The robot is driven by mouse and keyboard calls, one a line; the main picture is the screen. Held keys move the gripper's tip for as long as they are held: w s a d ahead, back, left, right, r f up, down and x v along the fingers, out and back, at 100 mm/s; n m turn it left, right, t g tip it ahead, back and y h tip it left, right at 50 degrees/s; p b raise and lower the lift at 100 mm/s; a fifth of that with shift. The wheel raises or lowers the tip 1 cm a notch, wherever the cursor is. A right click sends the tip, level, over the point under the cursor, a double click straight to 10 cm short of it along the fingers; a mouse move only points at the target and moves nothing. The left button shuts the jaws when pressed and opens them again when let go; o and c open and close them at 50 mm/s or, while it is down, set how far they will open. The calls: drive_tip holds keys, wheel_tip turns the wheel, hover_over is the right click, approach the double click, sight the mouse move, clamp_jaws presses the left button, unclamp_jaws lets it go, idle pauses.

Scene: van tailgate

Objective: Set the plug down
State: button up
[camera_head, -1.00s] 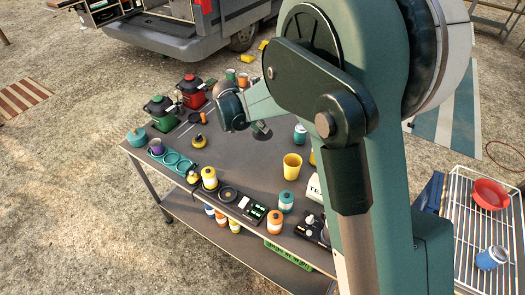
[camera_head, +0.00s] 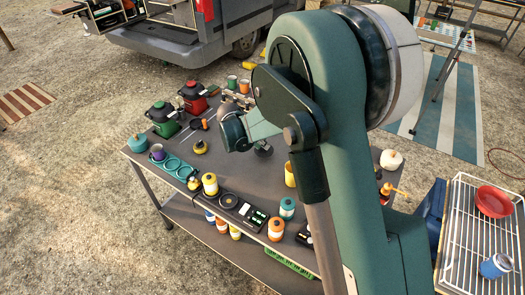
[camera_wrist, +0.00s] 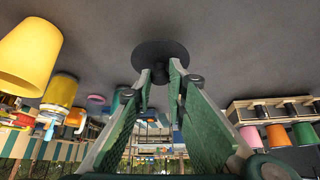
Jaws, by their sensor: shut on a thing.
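The plug is a flat black disc (camera_wrist: 160,54) in the wrist view, at the tips of my gripper (camera_wrist: 161,76), which is shut on its narrow part. In the head view the plug (camera_head: 263,149) is small and dark, over the middle of the grey table (camera_head: 240,170), just below the end of my arm. Both fingers converge on it. The disc lies close to the table top; I cannot tell whether it touches. The wrist view is upside down, with the table top along its upper part.
A yellow cup (camera_head: 290,174) stands right of the plug, partly behind my arm, and looms large in the wrist view (camera_wrist: 28,55). A yellow-and-black item (camera_head: 200,147), teal rings (camera_head: 172,163) and a red pot (camera_head: 194,97) lie left. Bare table surrounds the plug.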

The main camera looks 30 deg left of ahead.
sight(263, 150)
drive_tip(key=shift+f, duration=1.8)
drive_tip(key=shift+f+b, duration=0.2)
drive_tip(key=shift+b, duration=0.1)
drive_tip(key=o, duration=0.8)
drive_tip(key=shift+o, duration=0.2)
drive_tip(key=shift+r, duration=0.15)
drive_tip(key=shift+r, duration=0.15)
drive_tip(key=p+v, duration=0.1)
drive_tip(key=v, duration=1)
drive_tip(key=shift+s+r, duration=0.3)
